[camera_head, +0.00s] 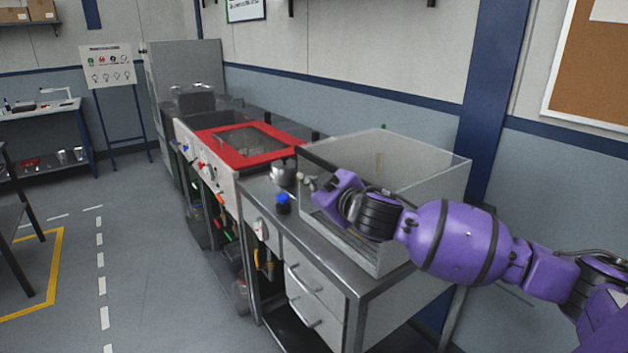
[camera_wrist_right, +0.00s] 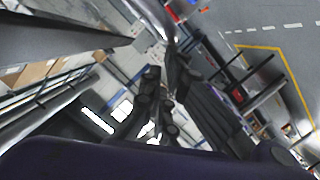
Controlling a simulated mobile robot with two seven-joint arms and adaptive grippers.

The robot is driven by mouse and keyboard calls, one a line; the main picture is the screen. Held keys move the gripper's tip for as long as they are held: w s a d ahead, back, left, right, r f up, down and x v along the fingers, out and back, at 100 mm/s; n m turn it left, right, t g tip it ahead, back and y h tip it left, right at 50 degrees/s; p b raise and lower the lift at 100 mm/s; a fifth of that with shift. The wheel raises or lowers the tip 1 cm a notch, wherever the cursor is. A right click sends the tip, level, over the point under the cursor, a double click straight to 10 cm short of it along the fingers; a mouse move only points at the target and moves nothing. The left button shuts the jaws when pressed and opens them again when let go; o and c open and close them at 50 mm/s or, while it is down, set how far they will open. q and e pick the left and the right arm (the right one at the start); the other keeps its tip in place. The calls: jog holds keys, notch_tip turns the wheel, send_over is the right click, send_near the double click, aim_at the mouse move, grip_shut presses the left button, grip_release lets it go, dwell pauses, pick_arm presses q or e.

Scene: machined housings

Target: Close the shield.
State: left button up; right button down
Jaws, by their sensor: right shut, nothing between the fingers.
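A clear-walled box-shaped shield (camera_head: 425,190) stands on the metal workbench (camera_head: 375,285). A dark bar (camera_head: 317,160) runs along its upper front left edge. Its front looks open, but the clear walls make this hard to tell. My right gripper (camera_head: 311,185) is at the shield's front left side, just below the dark bar. I cannot tell whether it touches the bar. Its dark fingers (camera_wrist_right: 163,88) show in the right wrist view, shut and empty. My purple right arm hides part of the shield's right front. My left gripper is not in view.
A machine with a red-framed window (camera_head: 248,143) stands left of the shield. The floor (camera_head: 150,265) to the left is clear.

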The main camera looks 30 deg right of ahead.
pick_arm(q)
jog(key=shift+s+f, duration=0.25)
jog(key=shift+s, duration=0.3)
pick_arm(e)
jog(key=s+r, duration=0.2)
jog(key=s, duration=1)
jog(key=shift+a+r, duration=0.15)
jog(key=shift+a, duration=0.1)
